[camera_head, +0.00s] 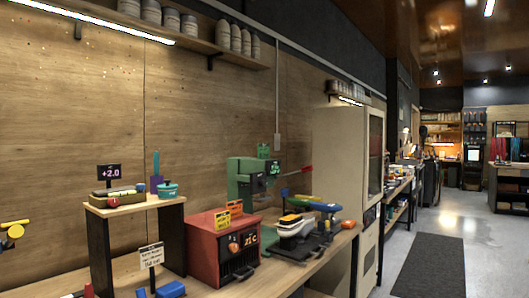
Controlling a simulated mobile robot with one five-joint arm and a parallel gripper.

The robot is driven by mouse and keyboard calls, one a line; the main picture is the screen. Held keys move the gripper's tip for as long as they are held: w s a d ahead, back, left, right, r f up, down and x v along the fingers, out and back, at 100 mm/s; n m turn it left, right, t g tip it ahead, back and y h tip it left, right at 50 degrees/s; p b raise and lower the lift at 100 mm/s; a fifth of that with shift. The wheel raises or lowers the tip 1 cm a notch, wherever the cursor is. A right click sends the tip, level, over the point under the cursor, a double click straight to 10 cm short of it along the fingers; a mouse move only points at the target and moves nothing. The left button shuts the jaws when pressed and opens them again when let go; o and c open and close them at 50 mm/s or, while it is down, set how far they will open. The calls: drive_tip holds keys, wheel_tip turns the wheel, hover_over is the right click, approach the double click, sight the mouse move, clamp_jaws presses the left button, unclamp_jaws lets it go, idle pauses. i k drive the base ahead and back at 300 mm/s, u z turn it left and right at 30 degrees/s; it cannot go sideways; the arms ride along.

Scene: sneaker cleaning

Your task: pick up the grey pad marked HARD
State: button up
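I cannot make out a grey pad marked HARD in the head view; the small items on the workbench (290,270) are too small to read. My gripper does not show in this view. A stand holds a dark and white stacked item with an orange top (290,219). Blue blocks (171,290) lie at the bench's front left, partly cut off by the frame's bottom edge.
A red box machine (222,250) and a green machine (243,185) stand on the bench. A beige cabinet (340,150) stands beyond. Grey floor (410,235) with a dark mat (432,265) is open at right.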

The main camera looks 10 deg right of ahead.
sight(336, 220)
drive_tip(key=u, duration=0.05)
drive_tip(key=k, duration=1.3)
drive_tip(key=z, duration=0.55)
drive_tip(key=i, duration=1.25)
drive_tip(key=z, duration=1.2)
drive_tip(key=i, duration=2.2)
drive_tip(key=u, duration=0.75)
drive_tip(key=i, duration=1.35)
drive_tip(key=u, duration=1.35)
drive_tip(key=k, duration=0.7)
drive_tip(key=u, duration=0.15)
drive_tip(key=i, duration=0.9)
